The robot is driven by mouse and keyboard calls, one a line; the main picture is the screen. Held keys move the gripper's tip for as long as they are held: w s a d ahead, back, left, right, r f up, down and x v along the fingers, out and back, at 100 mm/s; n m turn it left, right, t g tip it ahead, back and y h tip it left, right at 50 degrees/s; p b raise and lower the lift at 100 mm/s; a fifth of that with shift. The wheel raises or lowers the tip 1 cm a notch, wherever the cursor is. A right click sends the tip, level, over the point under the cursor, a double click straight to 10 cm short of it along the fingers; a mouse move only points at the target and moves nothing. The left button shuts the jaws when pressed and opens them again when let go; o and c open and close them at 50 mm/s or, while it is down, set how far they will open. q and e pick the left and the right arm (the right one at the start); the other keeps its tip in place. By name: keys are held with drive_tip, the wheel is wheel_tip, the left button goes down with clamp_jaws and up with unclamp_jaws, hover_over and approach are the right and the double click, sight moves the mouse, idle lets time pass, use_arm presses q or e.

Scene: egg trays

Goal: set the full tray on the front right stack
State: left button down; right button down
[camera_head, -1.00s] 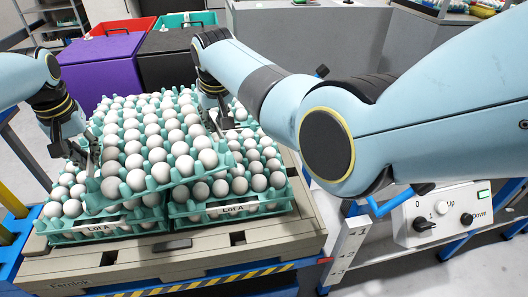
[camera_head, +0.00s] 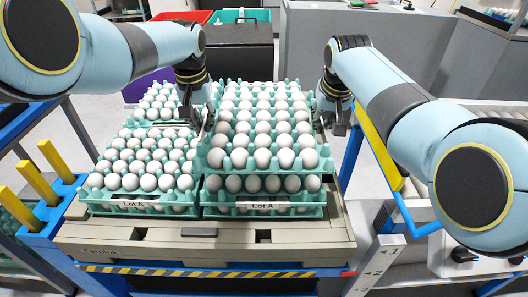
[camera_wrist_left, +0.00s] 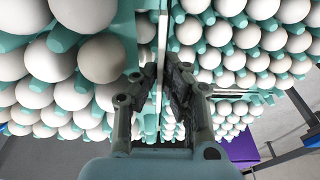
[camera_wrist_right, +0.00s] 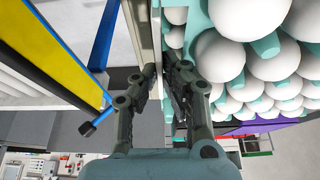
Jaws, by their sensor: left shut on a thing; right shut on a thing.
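A teal tray full of white eggs (camera_head: 214,158) is level over the front right stack (camera_head: 311,211), whose front label reads Lot A. From the head view I cannot tell whether it touches the eggs below. My left gripper (camera_head: 205,118) is shut on its left edge, and the left wrist view shows those fingers (camera_wrist_left: 152,88) at the tray wall. My right gripper (camera_head: 328,122) is shut on its right edge, and its fingers also show in the right wrist view (camera_wrist_right: 163,85). The front left stack (camera_head: 100,198), also marked Lot A, stands beside it.
A back left stack (camera_head: 146,108) stands behind the front left one. A yellow-topped rail (camera_head: 377,143) runs close on the right. Yellow posts (camera_head: 30,177) stand at the left.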

sight(205, 134)
use_arm(q)
drive_tip(key=shift+f, duration=0.1)
